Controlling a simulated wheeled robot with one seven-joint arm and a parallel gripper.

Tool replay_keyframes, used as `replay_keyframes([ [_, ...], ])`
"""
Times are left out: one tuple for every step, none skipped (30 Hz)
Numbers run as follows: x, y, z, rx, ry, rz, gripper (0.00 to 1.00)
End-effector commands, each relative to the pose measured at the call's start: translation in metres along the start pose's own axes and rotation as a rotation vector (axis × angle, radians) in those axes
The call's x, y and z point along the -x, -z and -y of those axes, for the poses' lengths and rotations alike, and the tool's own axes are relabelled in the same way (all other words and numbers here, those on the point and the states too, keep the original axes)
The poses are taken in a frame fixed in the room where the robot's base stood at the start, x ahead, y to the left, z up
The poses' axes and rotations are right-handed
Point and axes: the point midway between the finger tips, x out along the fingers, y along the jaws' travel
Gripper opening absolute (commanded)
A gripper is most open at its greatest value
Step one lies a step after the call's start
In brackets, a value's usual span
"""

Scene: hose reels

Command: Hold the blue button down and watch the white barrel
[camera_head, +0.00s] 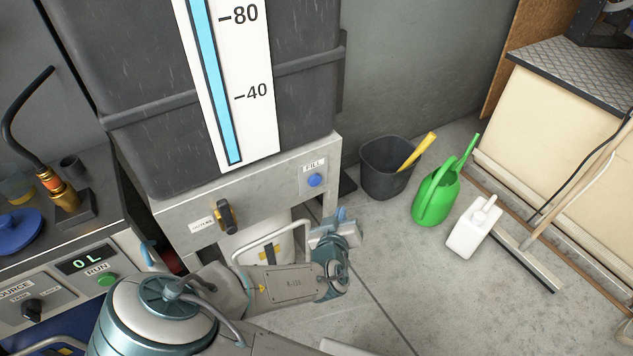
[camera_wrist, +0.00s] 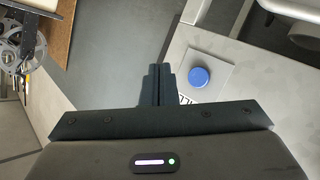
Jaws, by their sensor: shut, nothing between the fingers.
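The blue button (camera_head: 315,180) sits under a FILL label on the front of the grey metal stand. It also shows in the wrist view (camera_wrist: 199,77), on a light square plate. My gripper (camera_head: 342,214) is shut and empty, below and right of the button in the head view. In the wrist view its fingertips (camera_wrist: 157,72) lie just left of the button and do not cover it. A white barrel-like container (camera_head: 238,247) with a yellow label stands beneath the stand, partly hidden by my arm and a pale handle.
A gauge (camera_head: 235,90) on the dark tank shows a blue column. A yellow-black knob (camera_head: 226,216) sits left of the button. A display (camera_head: 87,260) reads 0 L above a green RUN button (camera_head: 107,279).

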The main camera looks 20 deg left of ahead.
Motion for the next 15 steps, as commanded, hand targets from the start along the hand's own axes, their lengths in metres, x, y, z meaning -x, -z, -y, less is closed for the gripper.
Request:
replay_keyframes([
  [-0.001,0.001,0.001,0.000,0.000,0.000,0.00],
  [-0.002,0.001,0.002,0.000,0.000,-0.001,0.00],
  [-0.004,0.003,0.003,0.000,0.001,-0.001,0.00],
  [-0.005,0.004,0.004,0.000,0.000,-0.001,0.00],
  [-0.007,0.005,0.005,0.000,0.000,0.000,0.00],
  [-0.010,0.007,0.007,0.000,0.000,-0.001,0.00],
  [-0.013,0.009,0.009,0.000,0.000,-0.002,0.00],
  [-0.015,0.011,0.011,0.000,0.000,-0.001,0.00],
  [-0.019,0.014,0.014,0.000,0.000,-0.001,0.00],
  [-0.022,0.016,0.016,0.000,0.001,-0.002,0.00],
  [-0.026,0.018,0.019,-0.001,0.001,-0.001,0.00],
  [-0.030,0.021,0.022,-0.001,0.000,-0.001,0.00],
  [-0.033,0.023,0.024,-0.001,0.000,-0.001,0.00],
  [-0.036,0.025,0.026,-0.001,0.000,-0.001,0.00],
  [-0.040,0.028,0.029,0.000,0.000,-0.002,0.00],
])
